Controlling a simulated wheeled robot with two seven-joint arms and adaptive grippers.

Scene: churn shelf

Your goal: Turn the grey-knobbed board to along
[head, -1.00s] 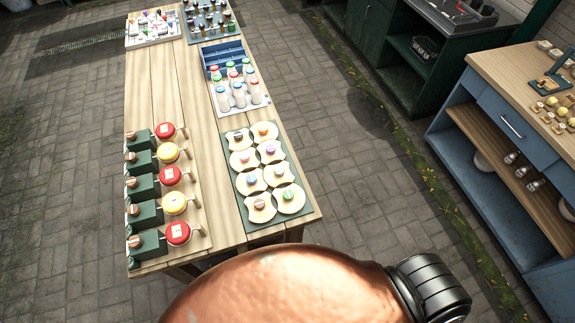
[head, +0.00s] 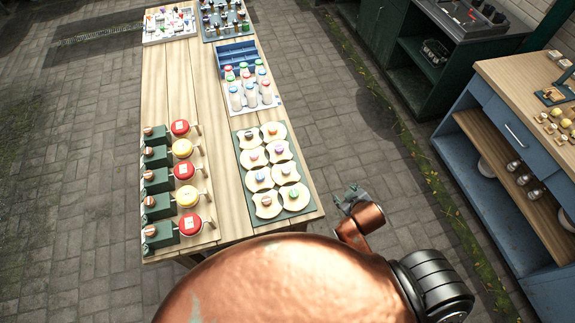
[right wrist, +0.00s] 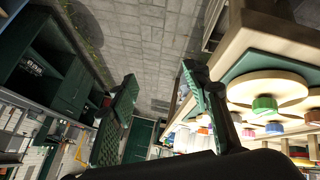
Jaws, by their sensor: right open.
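Several round cream boards with coloured knobs stand in two columns on a green mat (head: 246,189) at the right side of the long table. Some boards have notched edges. The knobs are small, and I cannot tell which one is grey. My right gripper (head: 354,196) is in the air to the right of the table's near corner, apart from the boards. In the right wrist view, its two green fingers (right wrist: 160,105) are spread and empty. Nearby boards (right wrist: 265,86) show at the right there, one with a green knob (right wrist: 264,103). My left gripper is out of view.
Red and yellow round-topped items (head: 185,171) with green blocks line the table's left edge. Bottles (head: 250,95) stand by a blue crate (head: 236,60) behind the boards. A blue cabinet (head: 500,130) stands right. Paved floor lies between.

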